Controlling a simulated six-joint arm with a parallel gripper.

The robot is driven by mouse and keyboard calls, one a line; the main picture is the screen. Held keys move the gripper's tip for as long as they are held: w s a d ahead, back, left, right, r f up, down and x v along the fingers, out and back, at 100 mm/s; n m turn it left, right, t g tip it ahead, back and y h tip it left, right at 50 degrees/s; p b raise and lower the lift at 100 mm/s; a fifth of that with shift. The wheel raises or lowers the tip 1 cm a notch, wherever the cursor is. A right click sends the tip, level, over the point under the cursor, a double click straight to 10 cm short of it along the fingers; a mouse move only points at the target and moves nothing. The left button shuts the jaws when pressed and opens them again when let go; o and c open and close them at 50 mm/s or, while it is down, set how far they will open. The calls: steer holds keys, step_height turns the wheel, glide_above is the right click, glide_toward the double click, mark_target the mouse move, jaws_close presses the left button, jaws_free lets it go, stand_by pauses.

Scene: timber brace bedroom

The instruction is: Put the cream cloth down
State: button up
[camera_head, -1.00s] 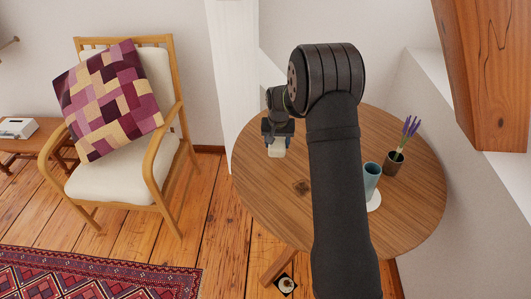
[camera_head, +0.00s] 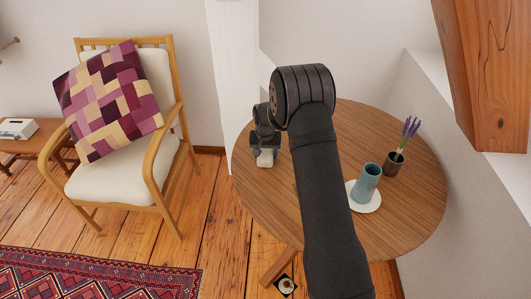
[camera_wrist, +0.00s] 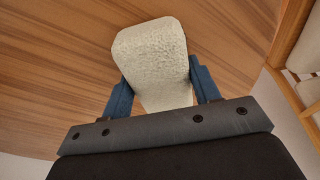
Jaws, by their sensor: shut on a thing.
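The cream cloth (camera_wrist: 152,55) is a pale, textured, folded piece between the two blue fingers of my gripper (camera_wrist: 165,90) in the wrist view. My gripper is shut on it. In the head view the cloth (camera_head: 265,159) shows as a small pale block under my gripper (camera_head: 264,148), over the left part of the round wooden table (camera_head: 255,195). I cannot tell whether the cloth touches the tabletop.
A blue cup (camera_head: 366,184) stands on a white saucer (camera_head: 374,203) at the table's right side. A dark pot with lavender (camera_head: 394,163) is behind it. The table's front left is clear. An armchair (camera_head: 115,185) stands left, and a timber beam (camera_head: 490,75) is upper right.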

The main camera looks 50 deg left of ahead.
mark_target(266, 150)
steer(key=o, duration=1.1)
steer(key=shift+f, duration=0.1)
steer(key=r, duration=0.8)
steer(key=s+d+r, duration=0.1)
steer(key=r, duration=0.3)
steer(key=shift+r, duration=0.15)
steer(key=f, duration=0.8)
steer(key=w+a+f, duration=0.1)
steer(key=f, duration=0.3)
steer(key=shift+f, duration=0.3)
step_height(266, 150, up, 3)
steer(key=shift+r, duration=0.7)
